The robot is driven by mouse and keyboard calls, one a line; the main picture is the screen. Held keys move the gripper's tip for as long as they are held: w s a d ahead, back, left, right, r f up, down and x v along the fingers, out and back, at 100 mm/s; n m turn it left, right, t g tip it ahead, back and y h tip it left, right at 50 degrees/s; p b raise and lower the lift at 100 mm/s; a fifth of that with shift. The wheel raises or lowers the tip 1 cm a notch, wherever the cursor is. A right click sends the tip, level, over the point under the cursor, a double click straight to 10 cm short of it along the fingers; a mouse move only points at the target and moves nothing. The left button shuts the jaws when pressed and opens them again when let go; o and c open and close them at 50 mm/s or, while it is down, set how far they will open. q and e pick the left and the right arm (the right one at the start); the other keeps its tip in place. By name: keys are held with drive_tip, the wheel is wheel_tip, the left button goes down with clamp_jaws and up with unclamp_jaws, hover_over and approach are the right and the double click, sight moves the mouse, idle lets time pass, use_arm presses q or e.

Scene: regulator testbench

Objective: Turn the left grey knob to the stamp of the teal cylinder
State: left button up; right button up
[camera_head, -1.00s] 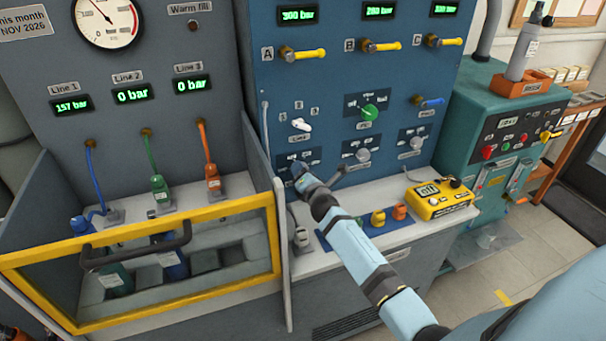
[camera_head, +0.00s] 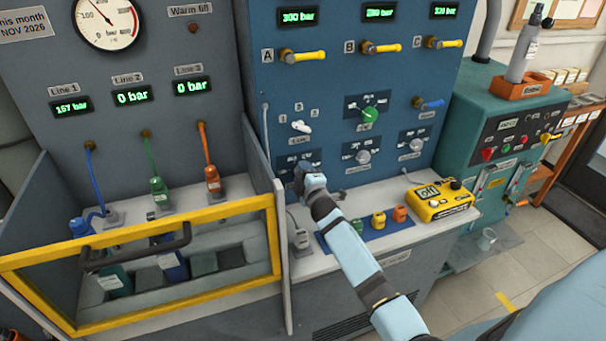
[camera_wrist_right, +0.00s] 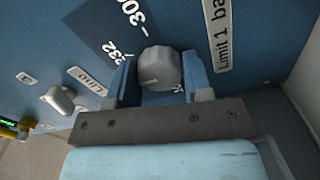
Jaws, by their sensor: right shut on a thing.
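The left grey knob (camera_wrist_right: 160,68) is round, with a pale mark on its face, on the blue panel beside a "Limit 1 bar" label. My right gripper (camera_wrist_right: 161,82) has one finger on each side of it and is shut on it. The dial plate beside it shows "300" and "232". In the head view my right gripper (camera_head: 302,172) covers the knob. The teal cylinder (camera_head: 115,282) stands behind the yellow-framed guard at the lower left, with a white label too small to read. My left gripper is not in view.
A second grey knob (camera_head: 363,157) and a third grey knob (camera_head: 416,144) sit to the right on the panel. A green knob (camera_head: 369,114) and a white switch (camera_head: 300,126) are above. A yellow meter (camera_head: 440,201) stands on the bench. The guard's side wall (camera_head: 283,250) rises left of my arm.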

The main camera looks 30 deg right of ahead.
drive_tip(key=m, duration=0.5)
drive_tip(key=shift+p, duration=0.4)
drive_tip(key=shift+m, duration=0.3)
drive_tip(key=o, duration=0.9)
drive_tip(key=v, duration=1.4)
drive_tip(key=shift+d+b, duration=0.1)
drive_tip(key=shift+b, duration=0.2)
